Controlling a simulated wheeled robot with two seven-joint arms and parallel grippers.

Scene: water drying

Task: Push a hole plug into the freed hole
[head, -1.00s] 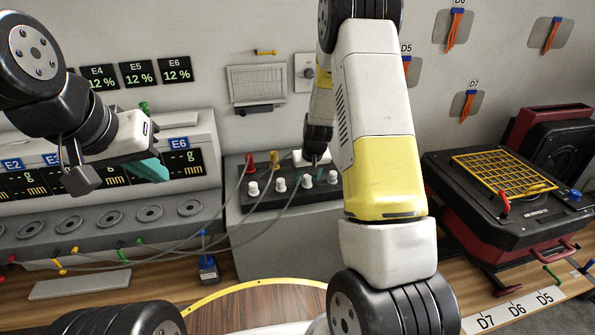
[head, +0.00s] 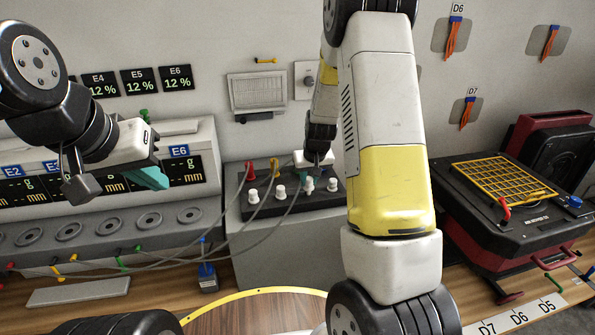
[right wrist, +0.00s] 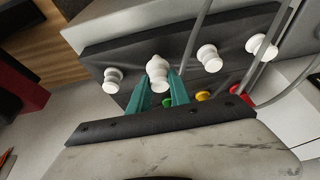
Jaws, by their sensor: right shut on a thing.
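The dark plug panel (head: 235,210) sits on a grey box at the back middle, with a row of white hole plugs on it. My right gripper (head: 314,178) is over the panel's right part. The right wrist view shows its teal fingers (right wrist: 161,88) shut around a white hole plug (right wrist: 157,66), second from left there. This plug lies in line with the other plugs; whether it is fully seated is hidden. Other plugs (right wrist: 113,80) stand beside it. My left gripper (head: 150,177) hangs before the grey display unit, away from the panel; its jaw gap is unclear.
Red (head: 250,169) and yellow (head: 275,168) connectors with grey cables stand along the panel's back. The cables run left across the front of the display unit (head: 110,222). A black-and-red machine (head: 485,225) stands at the right. A round wooden table (head: 250,315) is in front.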

